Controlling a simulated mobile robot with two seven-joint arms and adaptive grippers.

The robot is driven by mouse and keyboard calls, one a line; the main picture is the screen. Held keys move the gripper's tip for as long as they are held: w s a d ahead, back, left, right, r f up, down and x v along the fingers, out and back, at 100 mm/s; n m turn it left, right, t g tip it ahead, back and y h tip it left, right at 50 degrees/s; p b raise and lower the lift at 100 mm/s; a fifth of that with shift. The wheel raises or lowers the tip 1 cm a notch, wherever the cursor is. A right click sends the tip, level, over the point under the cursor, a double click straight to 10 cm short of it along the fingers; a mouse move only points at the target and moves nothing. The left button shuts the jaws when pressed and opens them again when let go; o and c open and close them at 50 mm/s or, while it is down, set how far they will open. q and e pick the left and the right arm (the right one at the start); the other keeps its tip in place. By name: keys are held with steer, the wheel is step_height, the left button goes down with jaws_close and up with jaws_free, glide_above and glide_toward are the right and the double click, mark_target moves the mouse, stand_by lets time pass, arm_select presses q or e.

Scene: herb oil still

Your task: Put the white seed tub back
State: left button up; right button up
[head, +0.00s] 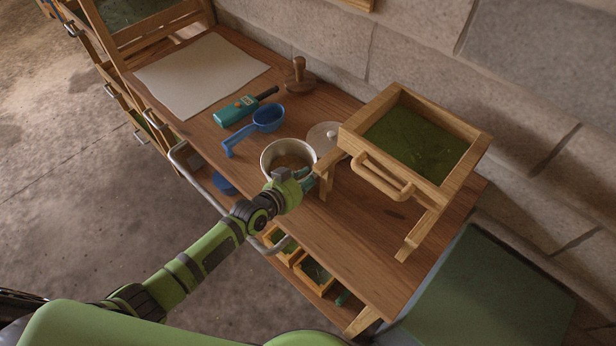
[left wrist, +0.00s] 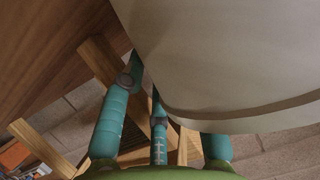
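The white seed tub (head: 270,162) stands open and upright at the table's front edge, brown contents showing inside. It also fills the upper right of the left wrist view (left wrist: 230,60). My left gripper (head: 299,176) is at the tub's near right side, its teal fingers (left wrist: 158,110) spread at the tub's rim. One finger lies along the outside of the wall; another is partly hidden by the tub. I cannot tell whether they press on it. My right gripper is not in view.
A round pale lid (head: 323,134) lies behind the tub. A wooden stand with a green-filled tray (head: 415,140) is close on the right. A blue scoop (head: 266,119), teal meter (head: 236,110), wooden press (head: 299,78) and white sheet (head: 200,75) lie further back.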

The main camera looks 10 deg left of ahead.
arm_select(q)
steer(key=v, duration=1.2)
